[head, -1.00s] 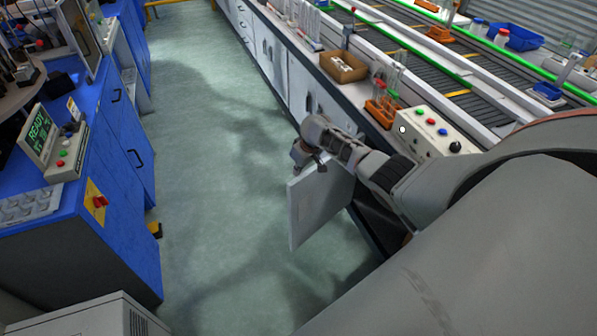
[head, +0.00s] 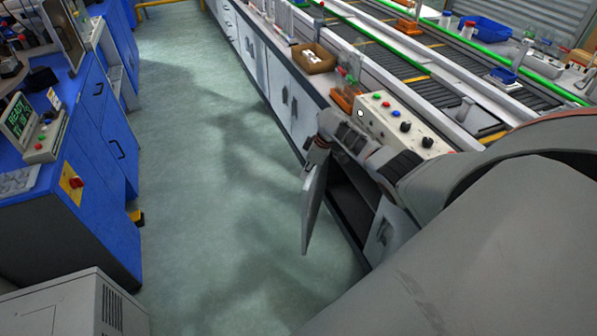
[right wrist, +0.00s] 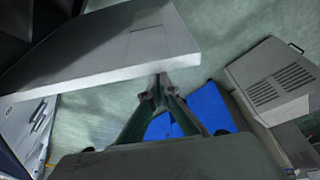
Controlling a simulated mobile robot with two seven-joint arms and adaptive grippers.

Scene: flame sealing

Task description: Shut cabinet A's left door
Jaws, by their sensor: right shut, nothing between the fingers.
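A grey-white cabinet door (head: 313,212) stands open, jutting from the long bench's front over the floor. The dark cabinet interior (head: 350,200) shows to its right, and another white door panel (head: 384,238) is further right, partly behind my arm. No letter on the cabinet can be read. My right gripper (head: 314,158) is at the open door's upper edge. In the right wrist view, the shut, empty fingertips (right wrist: 160,84) are at the edge of the door panel (right wrist: 110,50); I cannot tell whether they touch it. My left gripper is out of view.
The green floor (head: 210,190) left of the door is clear. A blue cabinet (head: 85,190) stands across the aisle, and a grey box (head: 75,305) is at the lower left. A control panel (head: 400,125) and a brown box (head: 313,60) are on the bench.

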